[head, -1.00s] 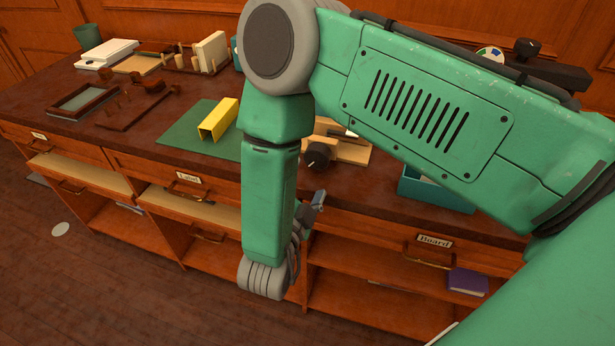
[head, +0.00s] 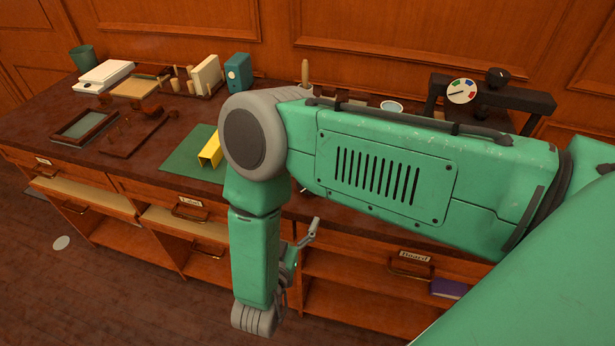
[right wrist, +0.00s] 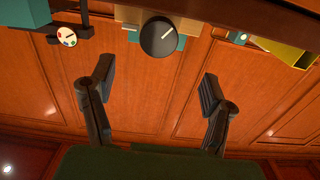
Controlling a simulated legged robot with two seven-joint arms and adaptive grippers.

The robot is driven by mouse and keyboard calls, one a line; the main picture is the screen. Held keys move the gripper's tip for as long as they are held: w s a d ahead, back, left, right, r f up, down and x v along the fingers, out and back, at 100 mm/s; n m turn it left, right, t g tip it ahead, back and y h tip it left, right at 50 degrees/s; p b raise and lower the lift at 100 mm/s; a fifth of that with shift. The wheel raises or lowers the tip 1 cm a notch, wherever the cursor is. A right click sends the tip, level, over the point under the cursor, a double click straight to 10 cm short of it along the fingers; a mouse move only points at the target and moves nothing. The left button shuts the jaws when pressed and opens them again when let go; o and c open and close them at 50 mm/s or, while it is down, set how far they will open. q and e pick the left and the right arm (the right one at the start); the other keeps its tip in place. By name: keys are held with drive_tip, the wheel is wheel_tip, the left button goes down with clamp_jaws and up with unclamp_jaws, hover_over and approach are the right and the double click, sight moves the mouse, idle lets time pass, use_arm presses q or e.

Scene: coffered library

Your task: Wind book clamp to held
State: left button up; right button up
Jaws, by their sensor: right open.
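A dark frame (head: 535,100) with a round coloured dial (head: 461,91) and a black knob (head: 498,77) on top stands at the back right of the bench. The right wrist view shows the dial (right wrist: 67,36) at upper left. A pale wooden fixture (right wrist: 185,25) with a large dark knob (right wrist: 159,37) is at top centre there; my arm hides it in the head view. I cannot tell which is the book clamp. My right gripper (right wrist: 157,78) is open and empty, apart from the knob. In the head view, the right gripper (head: 303,240) hangs before the bench front, partly hidden.
A yellow channel piece (head: 210,149) lies on a green mat (head: 183,165). Wooden trays (head: 85,125), upright books (head: 207,75) and a teal box (head: 238,72) stand further left. Drawers and open shelves front the bench; a purple book (head: 449,288) lies on a right shelf.

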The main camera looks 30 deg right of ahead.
drive_tip(key=p+x, duration=0.1)
drive_tip(key=x, duration=1.1)
drive_tip(key=shift+p, duration=0.35)
drive_tip(key=c, duration=1.2)
